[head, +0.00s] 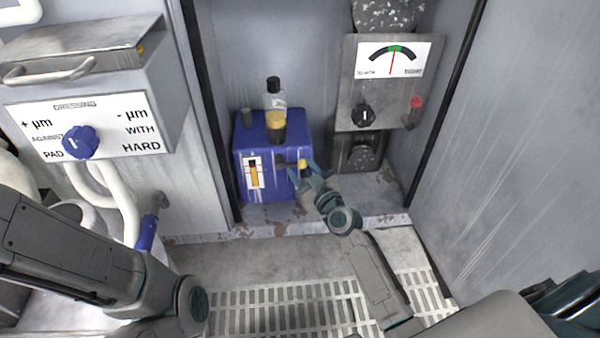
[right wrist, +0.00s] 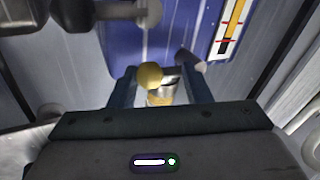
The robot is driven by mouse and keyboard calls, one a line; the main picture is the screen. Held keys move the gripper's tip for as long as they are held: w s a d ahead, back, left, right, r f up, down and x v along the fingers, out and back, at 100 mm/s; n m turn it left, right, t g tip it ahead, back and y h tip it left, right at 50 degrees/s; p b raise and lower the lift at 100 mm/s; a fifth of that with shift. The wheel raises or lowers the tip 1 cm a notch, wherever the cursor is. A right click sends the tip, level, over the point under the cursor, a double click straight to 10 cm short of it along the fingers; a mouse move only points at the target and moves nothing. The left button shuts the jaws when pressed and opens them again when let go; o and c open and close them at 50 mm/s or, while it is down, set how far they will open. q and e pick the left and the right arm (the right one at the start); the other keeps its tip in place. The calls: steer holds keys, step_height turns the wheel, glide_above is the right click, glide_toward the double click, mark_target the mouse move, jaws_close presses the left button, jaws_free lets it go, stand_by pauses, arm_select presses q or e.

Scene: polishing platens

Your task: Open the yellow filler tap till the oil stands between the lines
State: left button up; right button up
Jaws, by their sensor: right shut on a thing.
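The blue oil tank (head: 285,180) stands in the cabinet recess, with an upturned bottle (head: 276,115) of amber oil on top. Its sight gauge (head: 253,172) has a white plate and an amber strip; the gauge also shows in the right wrist view (right wrist: 231,32). The yellow filler tap (right wrist: 150,75) is on the tank's front, right of the gauge in the head view (head: 303,165). My right gripper (head: 302,172) is shut on the tap, its fingers either side in the wrist view. My left gripper is out of view.
A meter box (head: 375,95) with a needle dial, black knob and red-tipped lever is right of the tank. A dressing panel (head: 85,125) with a blue knob is at the left. A blue-handled valve (head: 148,233) hangs below it. Grating (head: 290,308) lies in front.

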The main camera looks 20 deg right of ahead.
steer(key=shift+w+r, duration=0.1)
steer(key=shift+r, duration=0.2)
steer(key=o, duration=1.4)
steer(key=shift+w+a+f, duration=0.1)
steer(key=shift+a+f, duration=0.05)
steer(key=shift+f, duration=0.05)
steer(key=shift+o, duration=0.2)
steer(key=s+d, duration=0.2)
steer(key=s, duration=0.8)
steer(key=shift+s+f, duration=0.25)
steer(key=shift+s, duration=0.1)
